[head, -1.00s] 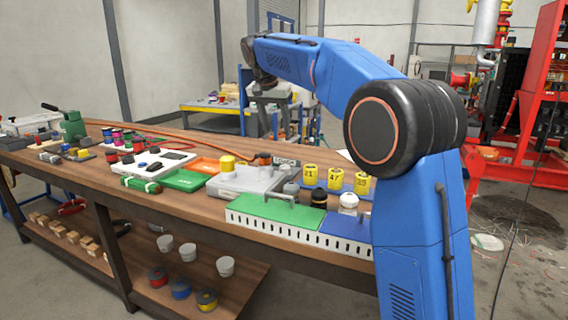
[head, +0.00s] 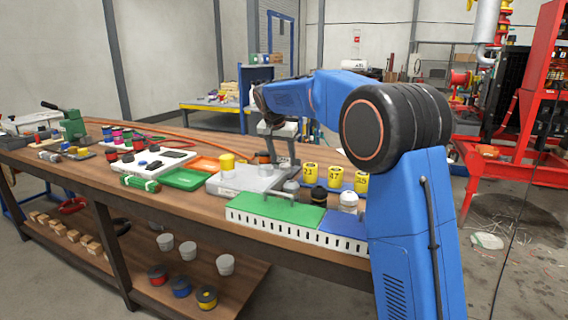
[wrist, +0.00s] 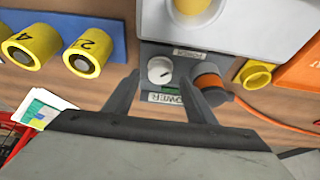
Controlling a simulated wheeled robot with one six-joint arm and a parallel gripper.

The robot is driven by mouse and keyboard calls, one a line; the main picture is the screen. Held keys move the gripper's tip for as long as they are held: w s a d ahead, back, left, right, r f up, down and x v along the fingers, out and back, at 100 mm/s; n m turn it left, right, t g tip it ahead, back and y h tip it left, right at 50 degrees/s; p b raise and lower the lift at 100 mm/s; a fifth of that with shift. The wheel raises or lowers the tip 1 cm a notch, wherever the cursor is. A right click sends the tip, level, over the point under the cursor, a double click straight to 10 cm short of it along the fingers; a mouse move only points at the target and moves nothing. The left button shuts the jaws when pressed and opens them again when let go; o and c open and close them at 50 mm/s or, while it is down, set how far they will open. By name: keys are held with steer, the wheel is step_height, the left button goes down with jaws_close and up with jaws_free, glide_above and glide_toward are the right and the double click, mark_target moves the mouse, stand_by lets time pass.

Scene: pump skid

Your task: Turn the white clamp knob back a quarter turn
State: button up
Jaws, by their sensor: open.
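A round white knob (wrist: 160,70) with a dark pointer mark sits on a small grey box (wrist: 152,52) in the wrist view. My gripper (wrist: 158,74) is open, with one finger on each side of the knob in the picture. I cannot tell whether the fingers touch it. A label with partly visible lettering lies below the knob. In the head view my gripper (head: 281,160) is low over the far side of the bench, and the knob cannot be made out there.
An orange-and-black round part (wrist: 208,86) with an orange cable stands close right of my right finger. Yellow numbered cylinders (wrist: 88,52) stand at left on a blue base. In the head view, a green-lidded box (head: 275,210) and white-topped jar (head: 348,201) are nearer on the bench (head: 200,220).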

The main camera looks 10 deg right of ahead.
steer(key=shift+x, duration=1.2)
steer(key=shift+c, duration=0.4)
steer(key=c, duration=1)
steer(key=shift+o, duration=0.2)
